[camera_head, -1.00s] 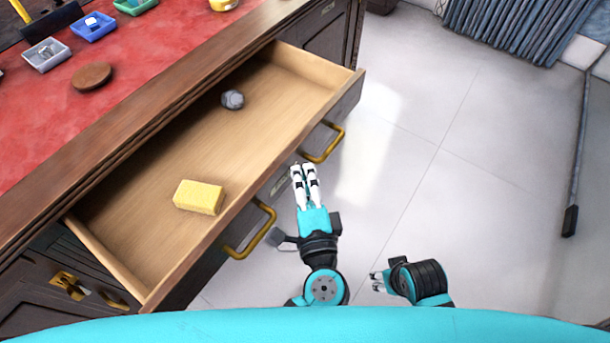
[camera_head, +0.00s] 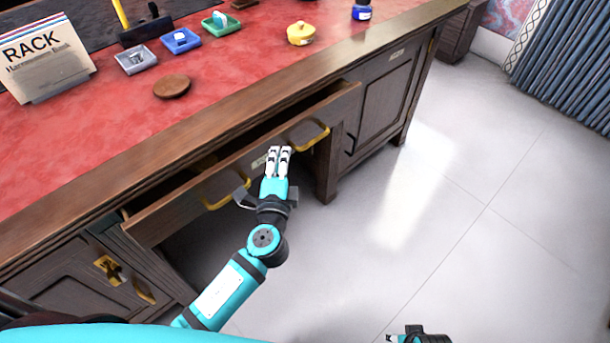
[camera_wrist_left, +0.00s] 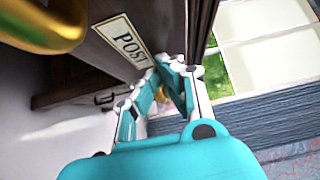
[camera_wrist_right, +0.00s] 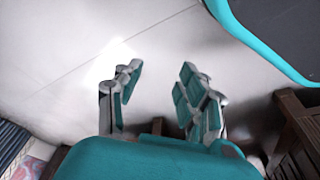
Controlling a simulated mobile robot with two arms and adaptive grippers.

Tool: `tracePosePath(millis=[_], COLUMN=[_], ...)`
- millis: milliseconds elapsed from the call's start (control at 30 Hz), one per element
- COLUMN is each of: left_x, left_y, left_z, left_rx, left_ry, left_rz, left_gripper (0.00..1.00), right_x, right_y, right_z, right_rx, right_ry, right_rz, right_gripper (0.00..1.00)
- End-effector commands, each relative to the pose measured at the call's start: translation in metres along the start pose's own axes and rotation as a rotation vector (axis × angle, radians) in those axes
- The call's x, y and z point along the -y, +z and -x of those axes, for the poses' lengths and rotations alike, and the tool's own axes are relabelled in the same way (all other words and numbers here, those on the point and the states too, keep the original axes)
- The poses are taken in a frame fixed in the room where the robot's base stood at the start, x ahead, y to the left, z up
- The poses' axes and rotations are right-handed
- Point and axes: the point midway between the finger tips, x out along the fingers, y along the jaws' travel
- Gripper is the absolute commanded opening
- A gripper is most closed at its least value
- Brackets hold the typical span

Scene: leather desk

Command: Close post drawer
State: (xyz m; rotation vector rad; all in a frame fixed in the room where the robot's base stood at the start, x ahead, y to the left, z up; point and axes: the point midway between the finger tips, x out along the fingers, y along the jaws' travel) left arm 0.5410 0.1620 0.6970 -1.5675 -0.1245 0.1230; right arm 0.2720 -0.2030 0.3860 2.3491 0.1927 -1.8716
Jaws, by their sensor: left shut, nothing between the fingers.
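The post drawer's dark wooden front (camera_head: 165,221) stands slightly out from the desk, with a narrow gap along its top. It has two brass handles, one on the left (camera_head: 222,199) and one on the right (camera_head: 310,136). The "POST" label (camera_wrist_left: 124,40) shows in the left wrist view. My left gripper (camera_head: 279,151) is shut and empty, with its fingertips at the drawer front between the handles, beside the label; I cannot tell if they touch it. My right gripper (camera_wrist_right: 155,80) is open and empty over the floor, away from the desk. The drawer's contents are hidden.
A cabinet door (camera_head: 385,95) is right of the drawer. The floor on the right is clear.

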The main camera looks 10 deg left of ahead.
Motion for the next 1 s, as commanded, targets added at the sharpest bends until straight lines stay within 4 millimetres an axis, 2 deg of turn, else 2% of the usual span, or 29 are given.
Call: tracePosePath(millis=[33, 200, 400, 633, 1000], left_x=[0.001, 0.0, -0.001, -0.001, -0.001], left_y=[0.011, 0.037, 0.059, 0.07, 0.074], left_z=[-0.01, -0.037, -0.058, -0.07, -0.072], left_rx=[0.003, 0.002, 0.001, 0.0, 0.006], left_ry=[-0.002, -0.002, 0.0, 0.001, 0.002], left_rz=[-0.003, -0.002, -0.001, -0.001, -0.002], left_gripper=[0.0, 0.0, 0.0, 0.0, 0.0], right_x=[0.0, 0.0, 0.0, 0.0, 0.001], right_y=[0.0, -0.001, -0.003, -0.005, -0.003], right_z=[0.0, 0.001, 0.003, 0.005, 0.008], right_rx=[0.0, -0.002, -0.005, -0.006, -0.004], right_ry=[0.0, 0.0, 0.0, 0.0, -0.001], right_rz=[0.0, 0.0, 0.0, 0.0, -0.001], right_gripper=[0.4, 0.4, 0.4, 0.4, 0.4])
